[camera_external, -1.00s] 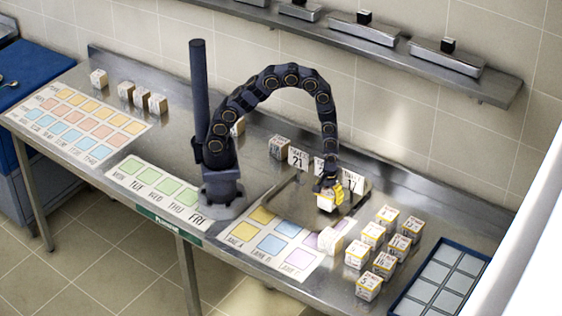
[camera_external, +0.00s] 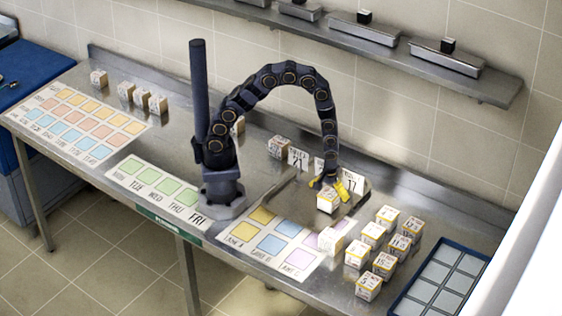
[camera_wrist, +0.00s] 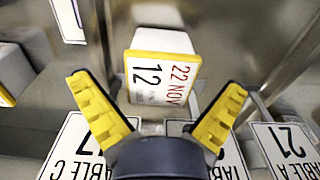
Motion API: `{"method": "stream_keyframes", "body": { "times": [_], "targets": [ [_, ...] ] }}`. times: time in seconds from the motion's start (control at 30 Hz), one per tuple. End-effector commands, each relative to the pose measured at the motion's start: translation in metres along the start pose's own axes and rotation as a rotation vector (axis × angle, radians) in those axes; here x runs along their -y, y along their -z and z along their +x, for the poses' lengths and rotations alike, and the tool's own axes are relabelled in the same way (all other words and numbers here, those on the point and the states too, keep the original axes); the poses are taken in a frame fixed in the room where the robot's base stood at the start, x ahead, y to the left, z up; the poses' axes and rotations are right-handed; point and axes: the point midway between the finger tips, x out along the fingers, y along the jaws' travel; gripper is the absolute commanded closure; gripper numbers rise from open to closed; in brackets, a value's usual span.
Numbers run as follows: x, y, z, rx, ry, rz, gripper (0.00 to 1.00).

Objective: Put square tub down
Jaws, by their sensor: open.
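The square tub (camera_external: 328,201) is white with a yellow-edged lid and stands on the steel surface just behind the lane mat. In the wrist view the tub (camera_wrist: 163,75) shows a label with "22 NOV" and "12". My gripper (camera_external: 327,184) is just above and behind the tub. In the wrist view its yellow fingers (camera_wrist: 160,112) are spread wide, with the tub between and beyond them and a gap on each side. The tub's underside is hidden.
Several similar tubs (camera_external: 374,235) stand at the right, beside a blue divided tray (camera_external: 404,307). Another tub (camera_external: 331,241) sits on the coloured lane mat (camera_external: 247,232). White table cards (camera_external: 298,158) stand close behind my gripper.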

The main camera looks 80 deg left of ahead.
Motion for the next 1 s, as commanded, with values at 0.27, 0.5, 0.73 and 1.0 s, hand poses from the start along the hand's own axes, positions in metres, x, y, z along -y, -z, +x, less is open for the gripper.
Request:
{"method": "stream_keyframes", "body": {
  "times": [0.27, 0.5, 0.73, 1.0],
  "targets": [
    [-0.002, 0.001, -0.055, -0.005, -0.008, -0.001, 0.00],
    [-0.001, 0.000, -0.093, -0.002, -0.004, -0.001, 0.00],
    [0.007, -0.001, -0.115, 0.003, 0.002, 0.023, 0.00],
    [0.076, -0.020, -0.192, 0.035, 0.028, 0.282, 0.00]
  ]
}}
